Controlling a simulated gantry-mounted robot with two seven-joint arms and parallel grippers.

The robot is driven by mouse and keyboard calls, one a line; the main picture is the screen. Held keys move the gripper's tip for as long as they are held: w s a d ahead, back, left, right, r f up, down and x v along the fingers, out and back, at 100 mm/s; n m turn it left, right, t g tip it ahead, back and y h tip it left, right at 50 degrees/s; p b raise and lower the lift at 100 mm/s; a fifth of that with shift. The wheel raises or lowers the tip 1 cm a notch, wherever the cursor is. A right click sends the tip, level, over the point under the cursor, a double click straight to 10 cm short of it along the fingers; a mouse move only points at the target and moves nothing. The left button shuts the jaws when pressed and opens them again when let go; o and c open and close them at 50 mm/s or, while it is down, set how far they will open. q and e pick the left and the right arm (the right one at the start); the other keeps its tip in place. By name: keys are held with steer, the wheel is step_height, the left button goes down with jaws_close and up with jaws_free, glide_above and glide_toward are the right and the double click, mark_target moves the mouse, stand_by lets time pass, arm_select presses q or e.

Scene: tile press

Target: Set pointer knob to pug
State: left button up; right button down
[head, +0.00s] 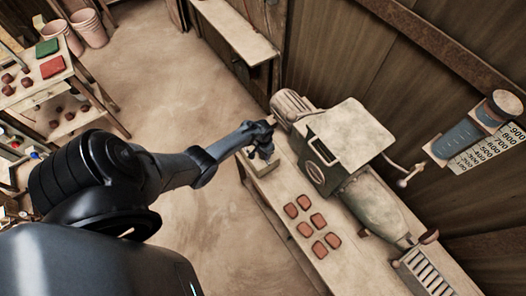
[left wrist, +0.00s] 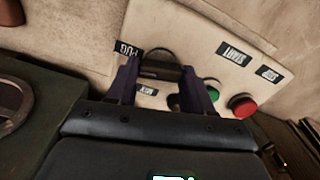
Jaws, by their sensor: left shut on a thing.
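The pointer knob (left wrist: 160,66) is dark and sits on a pale control panel (left wrist: 190,40). My left gripper (left wrist: 160,82) is shut on it, one finger on each side. A black "PUG" label (left wrist: 128,50) is at the knob's upper left, and a "MIX" label (left wrist: 147,90) lies below it. Which label the knob points at cannot be told, since the fingers cover part of it. My right gripper is not in view.
A green button (left wrist: 214,93) with a "START" label (left wrist: 234,53) and a red button (left wrist: 242,106) with a "STOP" label (left wrist: 269,74) are right of the knob. The pug mill (head: 345,140) and several red tiles (head: 304,202) are on the bench (head: 290,240).

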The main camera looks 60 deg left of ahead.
arm_select(q)
steer(key=shift+m, duration=1.3)
steer(key=o, duration=1)
steer(key=shift+o, duration=0.2)
step_height(320, 180, up, 11)
steer(key=p, duration=0.3)
steer(key=shift+p, duration=0.4)
steer(key=shift+f, duration=0.1)
